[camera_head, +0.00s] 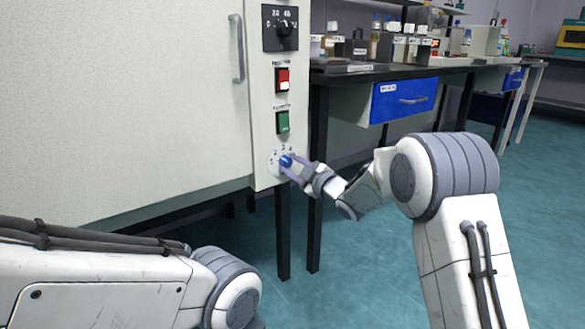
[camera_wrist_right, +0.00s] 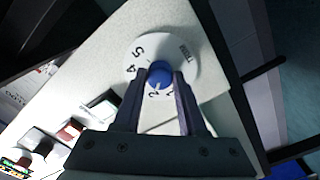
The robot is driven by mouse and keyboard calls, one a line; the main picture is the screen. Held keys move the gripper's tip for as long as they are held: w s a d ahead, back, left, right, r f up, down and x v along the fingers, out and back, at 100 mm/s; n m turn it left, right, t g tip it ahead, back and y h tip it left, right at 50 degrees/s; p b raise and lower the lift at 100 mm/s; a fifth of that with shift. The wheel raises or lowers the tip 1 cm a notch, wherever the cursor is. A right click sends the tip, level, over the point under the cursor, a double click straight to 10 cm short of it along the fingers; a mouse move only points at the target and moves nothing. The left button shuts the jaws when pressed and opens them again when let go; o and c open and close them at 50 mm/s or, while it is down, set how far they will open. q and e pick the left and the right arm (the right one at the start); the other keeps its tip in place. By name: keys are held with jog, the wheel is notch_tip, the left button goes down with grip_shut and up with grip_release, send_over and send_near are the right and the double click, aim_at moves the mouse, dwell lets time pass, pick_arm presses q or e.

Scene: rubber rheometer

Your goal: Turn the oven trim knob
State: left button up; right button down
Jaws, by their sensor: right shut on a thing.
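The oven trim knob (camera_head: 286,161) is a small blue knob low on the oven's narrow side panel. In the right wrist view the blue knob (camera_wrist_right: 159,75) sits at the centre of a white round dial (camera_wrist_right: 186,45) with printed numbers. My right gripper (camera_head: 289,164) reaches it from the right, and its two fingers (camera_wrist_right: 160,84) lie on either side of the knob, shut on it. The fingers hide part of the dial's numbers. My left arm shows at the lower left, but its gripper is out of view.
Above the knob on the same panel are a green switch (camera_head: 283,122), a red switch (camera_head: 283,80) and a black dial (camera_head: 281,27). The big oven door with a handle (camera_head: 237,48) is to the left. A bench with a blue drawer (camera_head: 404,100) stands behind at right.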

dwell(0.4)
jog(key=shift+c, duration=2.4)
grip_release()
jog(key=p+v, duration=0.4)
jog(key=v, duration=0.6)
jog(key=shift+s+d, duration=0.15)
